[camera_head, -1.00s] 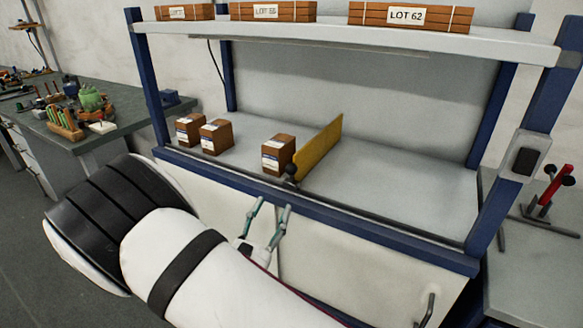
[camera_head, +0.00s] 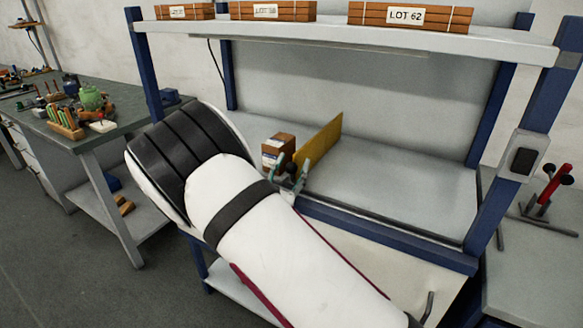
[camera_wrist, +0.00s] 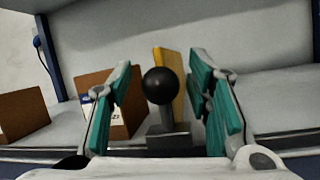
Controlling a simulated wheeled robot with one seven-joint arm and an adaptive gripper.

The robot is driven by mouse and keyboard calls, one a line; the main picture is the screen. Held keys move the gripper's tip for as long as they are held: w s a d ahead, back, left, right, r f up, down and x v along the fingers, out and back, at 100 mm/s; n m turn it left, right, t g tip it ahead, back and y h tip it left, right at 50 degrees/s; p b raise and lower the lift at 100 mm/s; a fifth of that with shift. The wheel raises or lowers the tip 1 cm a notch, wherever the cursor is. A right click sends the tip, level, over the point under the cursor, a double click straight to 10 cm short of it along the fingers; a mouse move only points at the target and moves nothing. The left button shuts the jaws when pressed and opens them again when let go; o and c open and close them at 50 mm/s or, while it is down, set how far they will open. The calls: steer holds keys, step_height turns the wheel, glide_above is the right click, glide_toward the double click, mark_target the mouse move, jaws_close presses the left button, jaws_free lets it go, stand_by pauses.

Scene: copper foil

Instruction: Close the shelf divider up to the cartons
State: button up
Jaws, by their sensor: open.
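The yellow shelf divider (camera_head: 319,142) stands upright on the bench shelf. Its front carries a black ball knob (camera_wrist: 161,86) on a grey block (camera_wrist: 168,134). A brown carton (camera_head: 277,150) stands just left of the divider; it also shows in the wrist view (camera_wrist: 122,112). A second carton (camera_wrist: 22,114) stands further left in the wrist view, with a gap between the two; my arm hides the left cartons in the head view. My gripper (camera_wrist: 166,92) is open, its teal-padded fingers on either side of the knob, with visible space on both sides.
A blue rail (camera_head: 390,238) runs along the shelf's front edge. The shelf surface (camera_head: 400,190) right of the divider is clear. An upper shelf (camera_head: 340,32) holds bundled lots, one marked LOT 62 (camera_head: 409,15). A blue post (camera_head: 494,180) stands at the right.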

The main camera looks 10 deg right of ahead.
jaws_close()
steer(key=shift+w+a+b, duration=0.4)
steer(key=shift+w+a, duration=0.3)
steer(key=shift+a, duration=0.2)
steer(key=shift+w+a+b, duration=0.35)
steer(key=shift+w+a, duration=0.3)
steer(key=shift+a, duration=0.2)
jaws_free()
steer(key=shift+s, duration=0.1)
steer(key=v, duration=1.2)
